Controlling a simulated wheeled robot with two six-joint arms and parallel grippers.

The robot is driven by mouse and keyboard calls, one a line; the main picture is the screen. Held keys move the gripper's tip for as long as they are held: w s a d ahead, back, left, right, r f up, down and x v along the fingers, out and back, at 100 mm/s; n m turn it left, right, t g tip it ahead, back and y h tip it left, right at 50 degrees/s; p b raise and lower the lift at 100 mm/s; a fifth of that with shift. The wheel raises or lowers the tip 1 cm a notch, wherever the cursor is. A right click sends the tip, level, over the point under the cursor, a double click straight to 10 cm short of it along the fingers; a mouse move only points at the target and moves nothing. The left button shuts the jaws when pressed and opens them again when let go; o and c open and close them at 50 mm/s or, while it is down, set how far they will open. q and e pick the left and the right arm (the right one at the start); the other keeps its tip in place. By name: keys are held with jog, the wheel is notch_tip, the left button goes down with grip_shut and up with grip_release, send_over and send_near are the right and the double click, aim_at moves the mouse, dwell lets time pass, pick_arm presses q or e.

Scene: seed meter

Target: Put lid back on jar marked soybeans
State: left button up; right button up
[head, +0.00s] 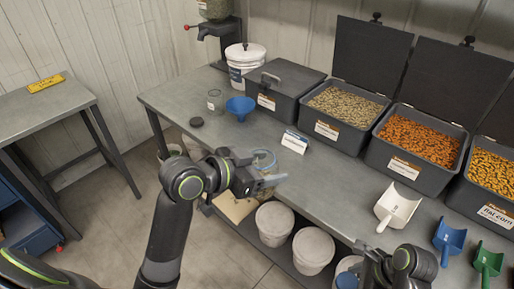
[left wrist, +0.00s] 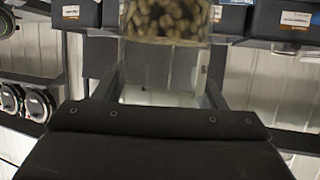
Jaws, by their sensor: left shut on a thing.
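My left gripper (head: 268,182) is over the front edge of the grey bench, shut on a clear jar (head: 264,158). In the left wrist view the jar (left wrist: 165,22) holds tan beans or seeds and sits between the two fingers (left wrist: 163,85). Its marking is not readable. A dark round lid (head: 196,122) lies flat on the bench, apart from the gripper. Another clear jar (head: 215,101) stands behind it, beside a blue funnel (head: 240,106). Part of my right arm shows at the bottom right; its fingertips cannot be made out.
Open seed bins (head: 345,104) and a closed dark bin (head: 283,84) line the back. A white label card (head: 294,142) stands mid-bench. Scoops, one white (head: 398,204), lie at the right. Tubs (head: 274,222) stand below. Bench around the lid is clear.

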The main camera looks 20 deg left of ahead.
pick_arm(q)
jog(key=s+d+f+m+g+h, duration=0.4)
jog(key=d+f+m+g, duration=0.4)
jog(key=f, duration=0.3)
jog(key=shift+d+f+m+g+h, duration=0.15)
jog(key=shift+d+m+g+h, duration=0.05)
jog(key=shift+m+g+h, duration=0.65)
jog(key=s+a+r+n+t+y, duration=0.1)
jog(key=a+r+n+t, duration=0.2)
jog(key=a, duration=0.4)
jog(key=s+a+r+n+t+y, duration=0.1)
jog(key=s+a+r+n+t, duration=0.1)
jog(key=a, duration=0.5)
notch_tip(320, 180, up, 3)
jog(key=shift+a+n+t+y, duration=0.4)
jog(key=shift+n+t, duration=0.25)
jog(key=shift+t, duration=0.3)
